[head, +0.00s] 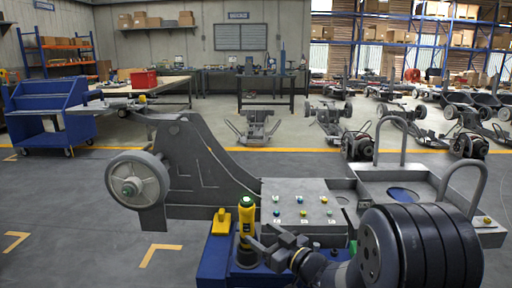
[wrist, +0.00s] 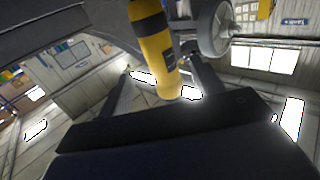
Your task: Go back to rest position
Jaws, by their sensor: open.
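A yellow and black tool (head: 246,218) with a green-lit top stands upright in a dark round holder on a blue surface (head: 218,250). In the wrist view the yellow tool (wrist: 155,45) shows between my two fingers, its top out of frame. My gripper (head: 262,241) is open, just to the right of the tool and close to its lower part in the head view. The fingers show on both sides of the tool in the wrist view (wrist: 160,70). I cannot tell whether either finger touches it.
A grey chassis (head: 225,180) with a wheel (head: 137,180) lies just beyond, its flat panel (head: 300,203) carrying several small coloured knobs. Hoop handles (head: 403,125) rise at the right. A yellow block (head: 221,222) sits left of the tool. Open floor (head: 60,200) lies to the left.

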